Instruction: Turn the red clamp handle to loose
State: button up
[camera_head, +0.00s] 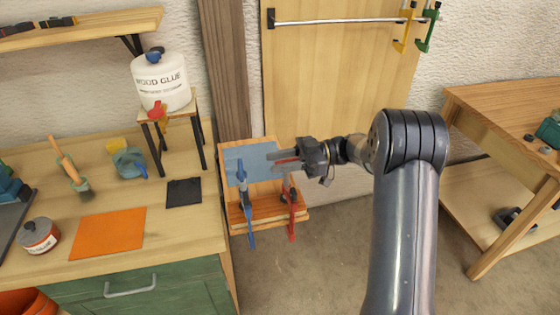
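The red clamp (292,206) stands at the right side of a small wooden stand, its lower red part hanging past the front edge. My gripper (280,160) reaches in from the right, above the red clamp and in front of a blue-grey panel. Its two grey fingers point left with a narrow gap between them. The gripper covers the top of the red clamp. I cannot tell whether the fingers touch the handle or hold it.
A blue clamp (243,200) stands close to the left on the same wooden stand (267,207). The workbench (180,230) is at the left, with a glue tub (160,85) on a stool. A wooden table (510,95) is at the right. Floor between is clear.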

aim_at(299, 159)
jog(key=p+v, duration=0.3)
jog(key=v, duration=0.7)
jog(key=shift+w+d, duration=0.15)
jog(key=shift+d, duration=0.2)
jog(key=shift+f, duration=0.1)
